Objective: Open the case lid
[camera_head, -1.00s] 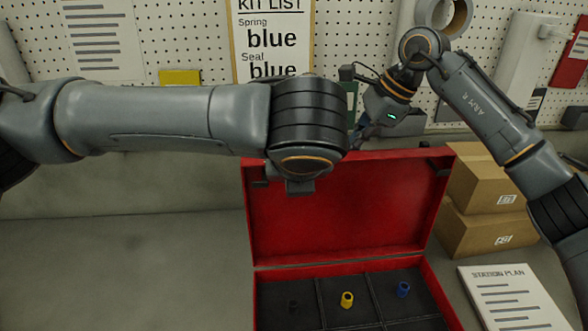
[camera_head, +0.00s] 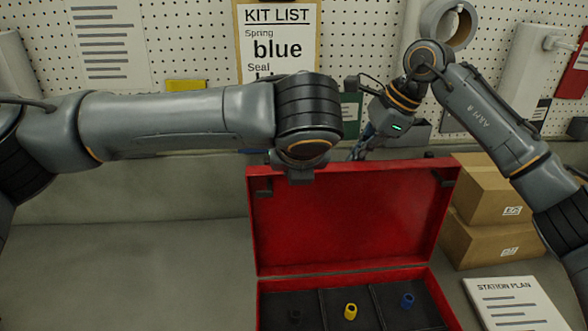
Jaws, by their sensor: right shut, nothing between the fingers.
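The red case lid (camera_head: 345,222) stands raised at the back of the red case (camera_head: 437,298), showing its inner face.
Two stacked cardboard boxes (camera_head: 487,190) stand right of the lid. A station plan sheet (camera_head: 513,303) lies on the bench at the lower right. A kit list (camera_head: 279,42) hangs on the pegboard. The bench (camera_head: 125,270) left of the case is clear.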

